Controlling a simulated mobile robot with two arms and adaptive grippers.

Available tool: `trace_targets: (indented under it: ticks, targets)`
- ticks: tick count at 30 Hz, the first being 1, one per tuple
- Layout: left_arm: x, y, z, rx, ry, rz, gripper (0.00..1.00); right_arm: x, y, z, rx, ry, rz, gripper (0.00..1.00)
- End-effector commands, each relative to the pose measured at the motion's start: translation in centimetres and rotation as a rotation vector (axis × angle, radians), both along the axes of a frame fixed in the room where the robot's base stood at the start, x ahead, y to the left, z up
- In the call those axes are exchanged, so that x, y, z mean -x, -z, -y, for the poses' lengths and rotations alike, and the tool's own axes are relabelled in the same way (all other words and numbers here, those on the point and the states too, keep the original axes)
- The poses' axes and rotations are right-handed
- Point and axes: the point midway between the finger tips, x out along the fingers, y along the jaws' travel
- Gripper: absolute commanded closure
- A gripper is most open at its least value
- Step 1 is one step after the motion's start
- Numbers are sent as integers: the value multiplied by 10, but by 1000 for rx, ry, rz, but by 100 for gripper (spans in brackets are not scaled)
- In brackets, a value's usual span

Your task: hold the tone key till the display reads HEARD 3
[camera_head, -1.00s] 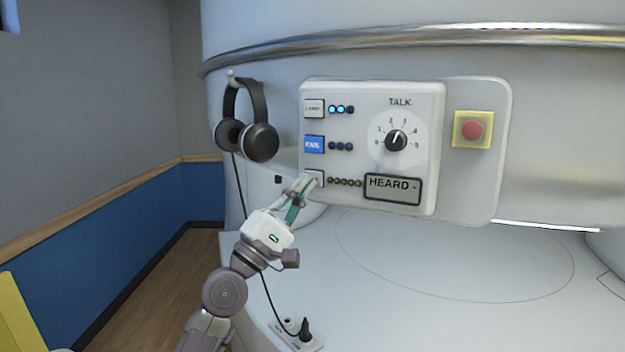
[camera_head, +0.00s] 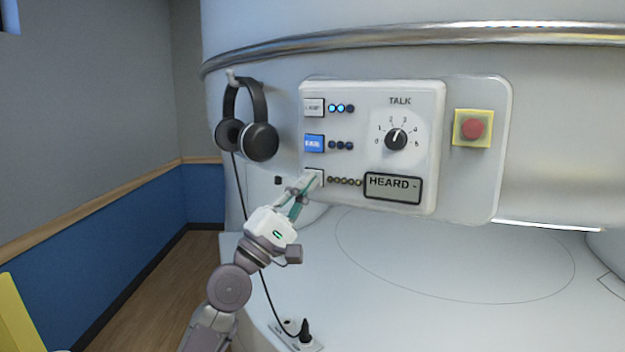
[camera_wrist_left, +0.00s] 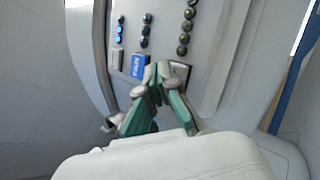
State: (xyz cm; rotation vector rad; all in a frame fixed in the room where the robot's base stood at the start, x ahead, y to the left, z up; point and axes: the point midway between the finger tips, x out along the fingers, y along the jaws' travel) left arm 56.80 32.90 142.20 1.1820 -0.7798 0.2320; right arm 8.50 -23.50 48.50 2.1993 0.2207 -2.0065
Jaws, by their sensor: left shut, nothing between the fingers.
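The tone key (camera_head: 315,175) is the pale lowest key in the left column of the white control panel (camera_head: 350,95); it also shows in the left wrist view (camera_wrist_left: 181,70). The display (camera_head: 393,188) reads "HEARD -". My left gripper (camera_head: 311,181) is shut and empty, its fingertips at the tone key and partly covering it. I cannot tell whether they press it. The row of small lamps (camera_head: 345,182) beside the key looks dark brownish and unlit. My right gripper is not in view.
Above are a blue key (camera_head: 314,144) and a pale lamp key (camera_head: 314,107) with two lit blue lamps. A TALK knob (camera_head: 396,140) and red button (camera_head: 473,129) are to the right. Headphones (camera_head: 262,142) hang left; their cord runs down to a plug (camera_head: 305,331).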

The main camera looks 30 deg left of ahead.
Motion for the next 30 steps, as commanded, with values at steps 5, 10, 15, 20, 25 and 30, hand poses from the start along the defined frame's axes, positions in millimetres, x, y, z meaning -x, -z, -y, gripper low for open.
trace_targets:
  ticks: [5,10,15,20,25,30]
  targets:
    - [-2,0,0,0,0,-1,100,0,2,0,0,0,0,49]
    - [-4,0,0,0,0,0,100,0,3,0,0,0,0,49]
    - [-6,0,0,-1,1,0,100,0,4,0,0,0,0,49]
    - [-8,0,-1,0,0,0,100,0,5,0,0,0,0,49]
    - [-8,0,-1,0,0,-1,100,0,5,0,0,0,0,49]
    - [-8,0,-1,0,0,-1,100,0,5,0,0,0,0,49]
